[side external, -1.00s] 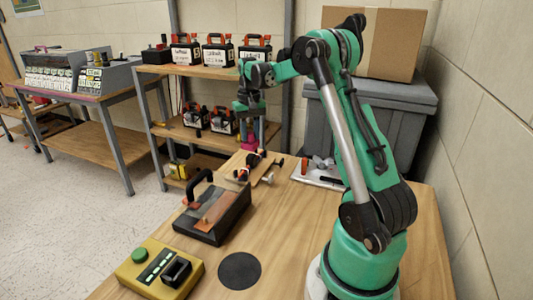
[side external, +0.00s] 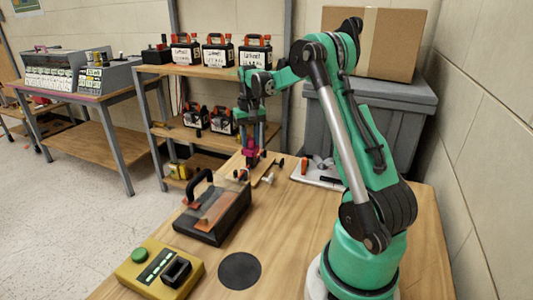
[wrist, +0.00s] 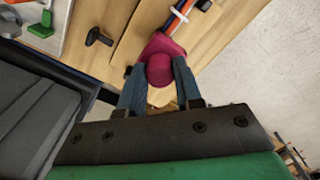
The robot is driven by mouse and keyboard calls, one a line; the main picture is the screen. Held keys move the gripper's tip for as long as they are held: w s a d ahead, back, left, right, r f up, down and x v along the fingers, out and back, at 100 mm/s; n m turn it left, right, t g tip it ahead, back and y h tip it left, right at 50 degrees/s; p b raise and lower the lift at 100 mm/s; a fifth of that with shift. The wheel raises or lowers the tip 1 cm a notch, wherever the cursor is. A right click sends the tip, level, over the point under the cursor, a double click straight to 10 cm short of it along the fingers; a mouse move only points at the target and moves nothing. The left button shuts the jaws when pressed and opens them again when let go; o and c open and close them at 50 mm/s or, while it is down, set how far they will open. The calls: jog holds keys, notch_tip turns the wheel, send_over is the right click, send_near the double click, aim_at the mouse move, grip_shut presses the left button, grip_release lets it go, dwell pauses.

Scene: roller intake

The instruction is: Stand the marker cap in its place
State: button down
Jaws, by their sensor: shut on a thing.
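My gripper (side external: 249,140) points down over the far end of the wooden bench. In the wrist view its two blue fingers (wrist: 160,92) are closed on the rounded magenta marker cap (wrist: 160,70). A wider magenta part (wrist: 163,46) shows just beyond the cap; I cannot tell whether it is one piece with it. In the side view magenta (side external: 250,156) shows below the fingers, low over a small wooden board (side external: 263,176). The underside of the cap and whatever it touches are hidden.
A black case with a handle (side external: 213,214) and a yellow button box (side external: 158,268) stand nearer on the bench. A white tray (side external: 318,177) with small parts lies right of the board. A grey bin (side external: 385,110) stands behind. The bench around the black disc (side external: 239,271) is clear.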

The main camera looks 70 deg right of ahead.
aim_at(249, 139)
jog(key=shift+f, duration=1.05)
jog(key=c, duration=0.5)
grip_release()
jog(key=r, duration=0.5)
jog(key=shift+a+r, duration=0.25)
jog(key=shift+r, duration=0.15)
jog(key=w+a+r+n+t+h, duration=0.1)
jog(key=a+r+n+t, duration=0.2)
jog(key=a, duration=0.8)
jog(key=s+a+n+t, duration=0.1)
jog(key=s+a+n, duration=0.1)
jog(key=a, duration=0.3)
jog(key=s+a+n+t, duration=0.1)
jog(key=s+a+n, duration=0.1)
jog(key=a, duration=0.3)
jog(key=s+a+f+n+t+y, duration=0.1)
jog(key=s+a+n+t, duration=0.1)
jog(key=a, duration=0.4)
jog(key=shift+s, duration=0.15)
